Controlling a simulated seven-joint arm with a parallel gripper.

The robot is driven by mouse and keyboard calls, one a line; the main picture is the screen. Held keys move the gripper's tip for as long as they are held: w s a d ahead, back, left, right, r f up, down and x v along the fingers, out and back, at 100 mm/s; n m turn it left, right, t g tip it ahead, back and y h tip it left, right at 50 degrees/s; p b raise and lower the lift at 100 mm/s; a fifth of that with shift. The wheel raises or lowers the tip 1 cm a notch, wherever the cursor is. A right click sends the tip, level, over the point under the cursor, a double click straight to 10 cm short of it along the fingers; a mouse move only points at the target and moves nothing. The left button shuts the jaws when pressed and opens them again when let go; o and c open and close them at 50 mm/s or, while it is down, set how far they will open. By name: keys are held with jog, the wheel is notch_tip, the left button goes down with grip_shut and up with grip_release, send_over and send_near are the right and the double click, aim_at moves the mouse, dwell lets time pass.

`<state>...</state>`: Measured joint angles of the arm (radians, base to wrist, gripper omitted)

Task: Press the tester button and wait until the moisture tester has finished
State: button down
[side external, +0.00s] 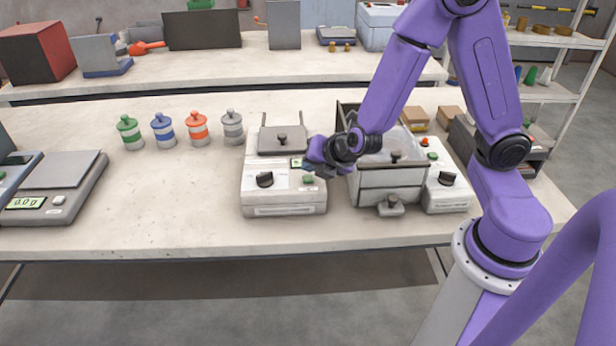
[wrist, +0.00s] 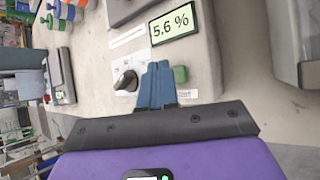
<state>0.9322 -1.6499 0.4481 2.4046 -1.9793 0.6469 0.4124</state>
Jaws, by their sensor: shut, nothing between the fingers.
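The moisture tester (side external: 284,200) is a pale box on the bench, with a grey lid, a black knob (side external: 265,180) and a green tester button (side external: 308,180). In the wrist view its display (wrist: 172,23) reads 5.6 %. The green button also shows there (wrist: 180,74), just right of my fingertips. My gripper (wrist: 157,68) is shut and empty, its blue fingers together over the tester's front panel between knob and button. In the side view my gripper (side external: 309,169) is just above and behind the button. I cannot tell whether it touches the panel. The button's label is partly hidden by the fingers.
A sealing machine with an open bin (side external: 390,178) stands close to the tester's right, under my arm. Green, blue, orange and grey jars (side external: 198,130) stand behind left. A scale (side external: 60,185) reading 0.0 g sits far left. The bench between scale and tester is clear.

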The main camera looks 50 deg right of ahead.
aim_at(312, 179)
jog(key=shift+f, duration=0.1)
jog(key=shift+f, duration=0.35)
jog(key=shift+f, duration=0.45)
dwell(1.0)
jog(key=shift+r, duration=0.9)
jog(key=shift+r, duration=2.45)
